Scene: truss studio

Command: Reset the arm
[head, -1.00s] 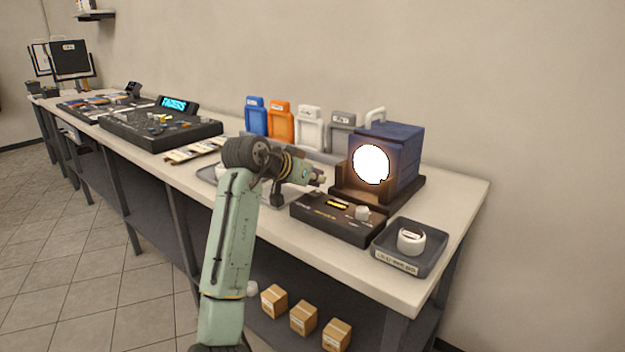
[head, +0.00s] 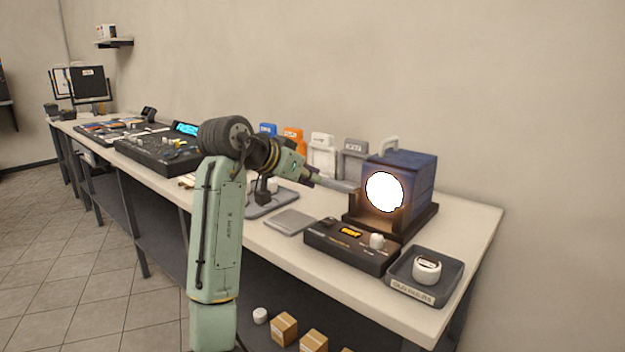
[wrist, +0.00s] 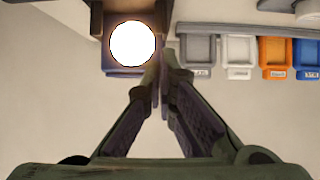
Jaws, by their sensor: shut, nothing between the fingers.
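My gripper is shut and empty. In the head view its tip (head: 352,187) is above the bench, just left of the blue lamp box (head: 413,172) with its bright round light. In the wrist view my gripper's fingers (wrist: 163,66) meet, and the lamp box (wrist: 124,70) is behind them to the left. My arm reaches up from the bottom of the head view and bends to the right over the bench's front edge.
The bench (head: 300,272) holds a black control box (head: 350,246), a dark tray (head: 425,276) with a white round device, and a grey plate (head: 290,221). Coloured frames, including an orange one (head: 293,139), stand along the wall. Cardboard boxes (head: 284,328) sit below.

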